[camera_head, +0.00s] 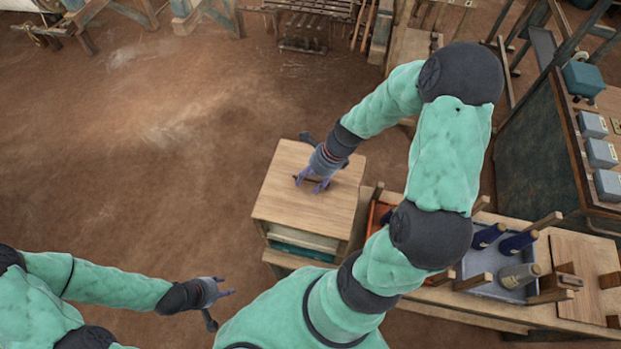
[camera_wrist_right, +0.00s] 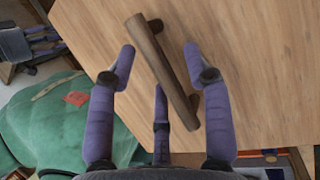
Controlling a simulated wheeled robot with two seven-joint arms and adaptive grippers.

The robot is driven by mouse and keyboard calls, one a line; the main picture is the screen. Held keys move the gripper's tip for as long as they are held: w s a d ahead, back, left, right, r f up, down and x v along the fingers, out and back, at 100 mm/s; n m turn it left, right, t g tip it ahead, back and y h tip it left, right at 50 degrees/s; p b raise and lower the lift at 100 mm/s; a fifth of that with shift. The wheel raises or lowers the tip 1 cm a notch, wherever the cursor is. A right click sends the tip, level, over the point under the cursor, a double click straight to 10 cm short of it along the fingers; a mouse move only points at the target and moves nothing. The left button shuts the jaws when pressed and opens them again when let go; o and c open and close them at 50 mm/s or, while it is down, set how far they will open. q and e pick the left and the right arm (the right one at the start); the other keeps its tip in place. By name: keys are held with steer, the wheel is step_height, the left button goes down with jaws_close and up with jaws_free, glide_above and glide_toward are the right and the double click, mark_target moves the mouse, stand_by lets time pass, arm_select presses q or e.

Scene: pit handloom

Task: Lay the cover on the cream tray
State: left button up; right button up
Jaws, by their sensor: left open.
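The cover (camera_head: 285,203) is a square pale wooden board with a dark wooden bar handle. It lies flat on top of a stack at the middle of the head view. A cream tray edge (camera_head: 304,237) shows just under its front; the rest of that tray is hidden. My right gripper (camera_head: 312,184) is over the cover at its handle. In the right wrist view the handle (camera_wrist_right: 160,70) passes between its spread fingers, with gaps on both sides. My left gripper (camera_head: 226,292) is open and empty, low on the left, apart from the stack.
A teal tray (camera_head: 303,250) sits below the cream one. To the right, a low wooden bench (camera_head: 480,308) carries a grey tray (camera_head: 499,291) with dark blue and pale spools. An orange tray (camera_head: 377,216) is partly behind my right arm. The brown floor at left is clear.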

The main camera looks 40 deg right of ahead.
steer(key=v, duration=1.2)
